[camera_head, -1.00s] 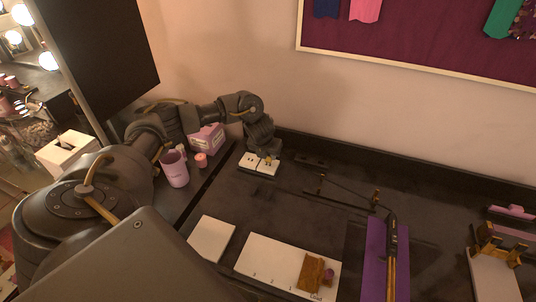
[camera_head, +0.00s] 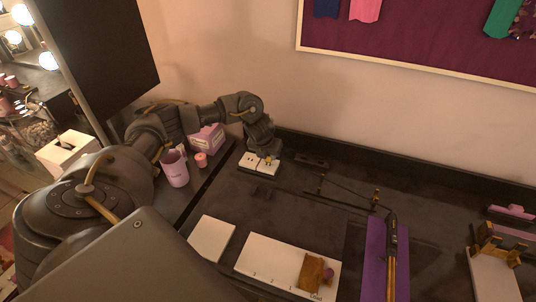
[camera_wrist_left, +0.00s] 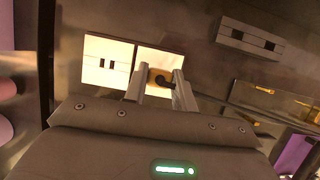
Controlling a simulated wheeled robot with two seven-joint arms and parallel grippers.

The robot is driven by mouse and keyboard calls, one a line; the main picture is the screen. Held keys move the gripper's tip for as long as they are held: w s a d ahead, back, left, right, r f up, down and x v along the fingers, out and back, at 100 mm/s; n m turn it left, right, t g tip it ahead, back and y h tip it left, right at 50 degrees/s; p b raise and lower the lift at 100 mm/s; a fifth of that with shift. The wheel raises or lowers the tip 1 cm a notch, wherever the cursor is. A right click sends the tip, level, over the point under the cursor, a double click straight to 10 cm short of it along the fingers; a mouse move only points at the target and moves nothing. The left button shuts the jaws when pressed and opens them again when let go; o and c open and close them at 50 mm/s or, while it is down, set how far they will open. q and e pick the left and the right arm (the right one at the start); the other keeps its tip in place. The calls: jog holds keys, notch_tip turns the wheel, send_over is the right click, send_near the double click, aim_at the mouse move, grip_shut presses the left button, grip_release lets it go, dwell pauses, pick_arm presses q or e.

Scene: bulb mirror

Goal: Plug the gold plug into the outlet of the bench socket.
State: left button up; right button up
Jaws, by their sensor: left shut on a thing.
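The white bench socket (camera_head: 250,161) stands near the back left of the dark bench. In the left wrist view its left plate (camera_wrist_left: 96,62) shows two dark slots. The gold plug (camera_wrist_left: 160,77) is between the fingertips of my left gripper (camera_wrist_left: 160,88), in front of the right plate (camera_wrist_left: 150,55). In the head view the gold plug (camera_head: 268,160) is a small gold spot at the right half of the socket, below my left gripper (camera_head: 267,154). The fingers hide its prongs, so I cannot tell whether it is seated. My right gripper is out of view.
A dark strip with square holes (camera_wrist_left: 249,38) lies right of the socket. A pink cup (camera_head: 174,168) and a small pink jar (camera_head: 201,160) stand to its left. White boards (camera_head: 262,262) and a purple mat (camera_head: 375,255) lie in front.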

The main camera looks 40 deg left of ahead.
pick_arm(q)
jog(key=shift+f+b, duration=0.6)
jog(key=shift+f, duration=0.2)
jog(key=o, duration=1)
jog(key=shift+r, duration=0.1)
jog(key=p+v, duration=0.1)
jog(key=v, duration=0.9)
jog(key=shift+s+r, duration=0.15)
jog(key=shift+r, duration=0.2)
jog(key=shift+c, duration=0.3)
